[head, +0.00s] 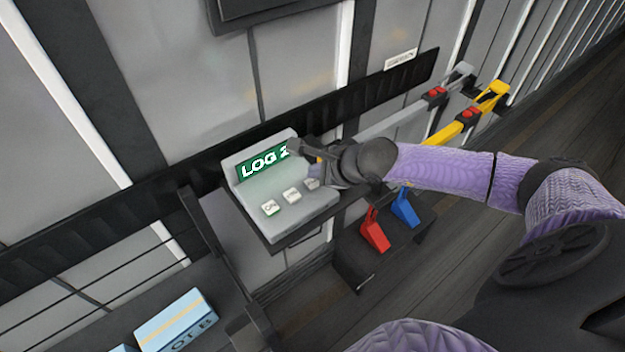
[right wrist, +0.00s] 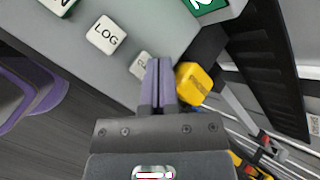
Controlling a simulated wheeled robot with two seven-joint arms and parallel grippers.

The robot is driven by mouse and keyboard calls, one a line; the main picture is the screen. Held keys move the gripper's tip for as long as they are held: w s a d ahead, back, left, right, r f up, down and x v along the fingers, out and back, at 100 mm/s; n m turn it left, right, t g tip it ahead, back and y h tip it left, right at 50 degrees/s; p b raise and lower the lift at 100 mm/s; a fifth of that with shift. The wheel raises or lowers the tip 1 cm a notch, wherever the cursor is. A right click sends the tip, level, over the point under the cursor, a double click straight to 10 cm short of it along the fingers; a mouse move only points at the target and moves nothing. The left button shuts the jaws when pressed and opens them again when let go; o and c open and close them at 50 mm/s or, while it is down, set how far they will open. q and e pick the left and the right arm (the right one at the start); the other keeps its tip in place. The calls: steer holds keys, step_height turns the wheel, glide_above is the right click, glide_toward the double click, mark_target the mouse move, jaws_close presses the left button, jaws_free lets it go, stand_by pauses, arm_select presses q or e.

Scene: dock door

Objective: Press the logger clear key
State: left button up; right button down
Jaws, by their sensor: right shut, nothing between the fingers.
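The logger (head: 285,225) is a light grey sloped console on a dark shelf by the wall. Its green screen (head: 262,161) reads "LOG 2", its right end covered by my gripper. Three white keys sit in a row: a left key (head: 270,207), a middle key (head: 292,195) and a right key (head: 311,184). In the right wrist view the middle key (right wrist: 105,35) reads "LOG"; the right key (right wrist: 143,63) is partly hidden by my fingers and its label is not fully readable. My right gripper (right wrist: 161,82) is shut and empty, at the right key; contact cannot be told.
A yellow block (right wrist: 193,83) is beside my fingertips. A red lever (head: 374,232) and a blue lever (head: 405,208) stand right of the logger. Grey and yellow bars (head: 455,128) with red buttons run along the wall. A blue box (head: 176,320) lies lower left.

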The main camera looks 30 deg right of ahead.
arm_select(q)
steer(key=shift+a, duration=0.25)
steer(key=shift+a, duration=0.3)
steer(key=shift+d, duration=0.25)
arm_select(e)
steer(key=shift+f, duration=0.1)
steer(key=shift+f+b, duration=0.35)
steer(key=shift+b, duration=0.15)
arm_select(q)
steer(key=shift+d+f, duration=0.25)
steer(key=shift+f, duration=0.25)
steer(key=shift+a, duration=0.25)
steer(key=shift+a+f, duration=0.15)
steer(key=shift+a, duration=0.1)
arm_select(e)
steer(key=shift+f, duration=0.15)
